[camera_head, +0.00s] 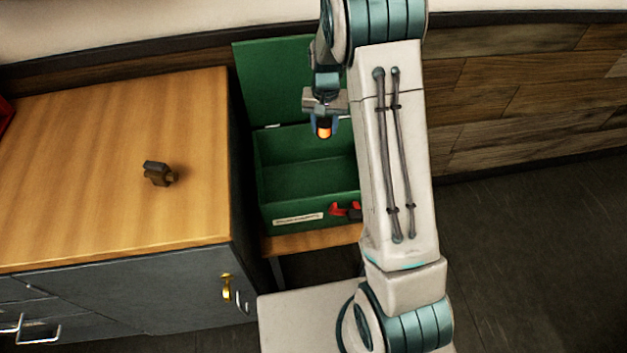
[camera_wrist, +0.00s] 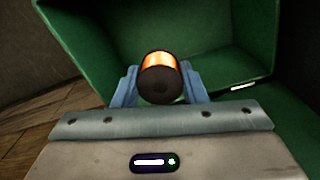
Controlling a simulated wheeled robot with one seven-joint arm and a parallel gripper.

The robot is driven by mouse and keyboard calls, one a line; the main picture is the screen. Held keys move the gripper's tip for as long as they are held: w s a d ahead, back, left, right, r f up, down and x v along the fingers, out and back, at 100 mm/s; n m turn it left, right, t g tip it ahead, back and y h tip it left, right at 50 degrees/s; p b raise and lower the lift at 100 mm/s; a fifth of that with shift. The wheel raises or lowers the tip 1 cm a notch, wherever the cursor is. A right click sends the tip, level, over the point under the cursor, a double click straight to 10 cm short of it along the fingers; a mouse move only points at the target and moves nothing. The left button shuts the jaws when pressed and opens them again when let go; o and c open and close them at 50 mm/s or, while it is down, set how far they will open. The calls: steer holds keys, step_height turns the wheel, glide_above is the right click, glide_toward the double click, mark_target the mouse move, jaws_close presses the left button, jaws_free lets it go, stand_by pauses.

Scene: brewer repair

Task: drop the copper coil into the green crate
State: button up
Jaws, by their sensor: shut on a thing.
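The copper coil (camera_head: 323,131) is a small dark cylinder with a glowing orange-copper band. My gripper (camera_head: 324,124) is shut on it and holds it up over the back part of the green crate (camera_head: 310,212). In the wrist view the coil (camera_wrist: 158,66) sits between the two blue fingers of my gripper (camera_wrist: 159,85), with the green crate's walls (camera_wrist: 90,30) behind it. The crate is open, its lid (camera_head: 270,80) raised at the back. The visible part of its inside looks empty; my arm hides its right side.
The crate stands on a low wooden stand (camera_head: 310,242) beside a wooden-topped cabinet (camera_head: 110,215). A small dark brown part (camera_head: 157,173) lies on that top. A red latch (camera_head: 345,209) is on the crate's front. Open dark floor (camera_head: 530,260) lies to the right.

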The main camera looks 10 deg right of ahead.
steer(key=shift+f+b, duration=1.7)
steer(key=shift+f, duration=1.15)
steer(key=o, duration=1.1)
steer(key=shift+r, duration=0.15)
step_height(320, 180, up, 13)
steer(key=shift+r, duration=0.3)
